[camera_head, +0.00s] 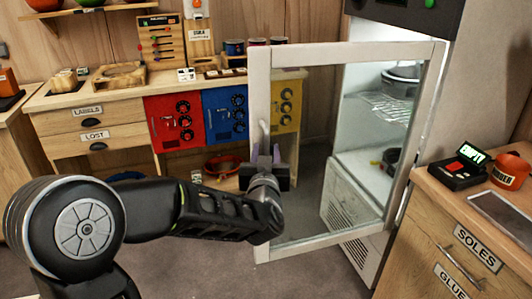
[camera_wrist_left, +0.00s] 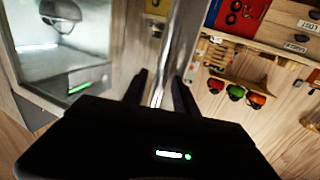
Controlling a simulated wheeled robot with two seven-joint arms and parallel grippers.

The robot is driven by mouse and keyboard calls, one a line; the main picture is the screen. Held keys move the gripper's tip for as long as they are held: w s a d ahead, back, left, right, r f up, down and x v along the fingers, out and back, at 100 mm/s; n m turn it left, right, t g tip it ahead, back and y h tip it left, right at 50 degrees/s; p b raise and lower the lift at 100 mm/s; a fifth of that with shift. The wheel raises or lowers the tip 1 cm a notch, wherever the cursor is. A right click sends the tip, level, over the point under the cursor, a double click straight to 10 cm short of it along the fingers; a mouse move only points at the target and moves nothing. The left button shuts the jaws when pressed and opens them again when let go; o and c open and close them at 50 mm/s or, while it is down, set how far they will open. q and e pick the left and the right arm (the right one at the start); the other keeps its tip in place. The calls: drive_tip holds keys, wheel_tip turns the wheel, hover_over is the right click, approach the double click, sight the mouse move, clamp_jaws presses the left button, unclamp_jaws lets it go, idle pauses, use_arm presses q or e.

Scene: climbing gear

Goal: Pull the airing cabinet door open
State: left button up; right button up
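The airing cabinet door (camera_head: 345,52) is a pale frame around a clear glass pane. It stands swung out from the cabinet (camera_head: 350,120), with the lit interior showing behind it. Its upright handle (camera_head: 264,135) is on the left frame side. My left gripper (camera_head: 265,155) is at the lower part of this handle. In the left wrist view, the two dark fingers (camera_wrist_left: 160,90) stand apart on either side of the handle, with gaps visible; contact is hard to judge. My right gripper is not in view.
A workbench (camera_head: 100,107) with red, blue and yellow panels stands behind the door's free edge. A wooden drawer unit (camera_head: 425,225) stands at the right, near the hinge side. A red bowl (camera_head: 222,165) is under the bench. Grey floor (camera_head: 215,270) is clear below my left arm.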

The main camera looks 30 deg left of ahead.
use_arm(q)
drive_tip(key=v, duration=0.8)
drive_tip(key=shift+w, duration=0.1)
idle(0.4)
drive_tip(key=w+d+f+m+g+h, duration=0.1)
drive_tip(key=w+d+f+h, duration=0.2)
drive_tip(key=d+f+h, duration=0.45)
drive_tip(key=s+d+f+m+g+h+p, duration=0.1)
drive_tip(key=s+d+f+g, duration=0.15)
drive_tip(key=f, duration=0.35)
drive_tip(key=s+d+f+g+h, duration=0.1)
drive_tip(key=d+f, duration=0.3)
drive_tip(key=f, duration=0.2)
drive_tip(key=s+d+f+m+g+h+p, duration=0.1)
drive_tip(key=s+d+f+g, duration=0.15)
drive_tip(key=f, duration=0.35)
drive_tip(key=s+d+f+g+h+p, duration=0.1)
drive_tip(key=s+d+f+g, duration=0.2)
drive_tip(key=s+f, duration=0.6)
drive_tip(key=s+d+f+g+h+p, duration=0.1)
drive_tip(key=s+d+f+g, duration=0.3)
drive_tip(key=s+f, duration=0.5)
drive_tip(key=s+g+p, duration=0.1)
drive_tip(key=s, duration=0.3)
drive_tip(key=shift+d+f+m, duration=0.25)
drive_tip(key=shift+m, duration=0.05)
